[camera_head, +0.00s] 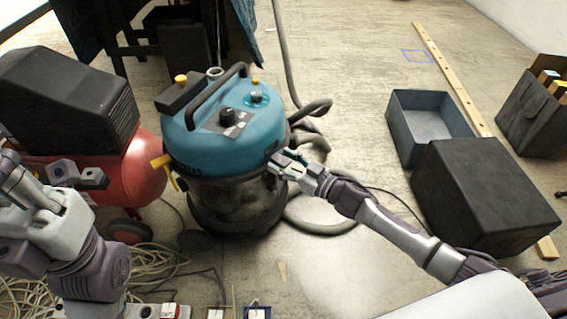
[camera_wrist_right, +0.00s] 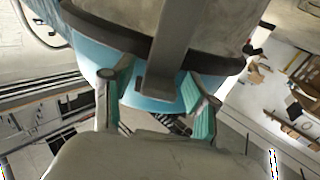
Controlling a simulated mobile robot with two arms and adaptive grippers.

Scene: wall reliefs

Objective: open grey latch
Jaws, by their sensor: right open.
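A drum vacuum with a teal lid (camera_head: 226,131) and a dark lower drum stands left of centre in the head view. A yellow latch (camera_head: 161,161) shows on its left side. A dark grey bar, seemingly the grey latch (camera_wrist_right: 168,55), crosses the lid's edge in the right wrist view. My right gripper (camera_head: 277,163) is at the vacuum's right side and hides the latch in the head view. In the wrist view the right gripper (camera_wrist_right: 160,88) is open, with the bar's end between its green-padded fingers; contact is unclear. My left gripper (camera_head: 77,174) is at the left; its opening is unclear.
A red compressor (camera_head: 146,168) with a black cover stands left of the vacuum. A grey hose (camera_head: 316,108) curls behind it. An open blue-grey bin (camera_head: 402,139) and a black box (camera_head: 485,195) are at the right. Cables lie on the floor at lower left.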

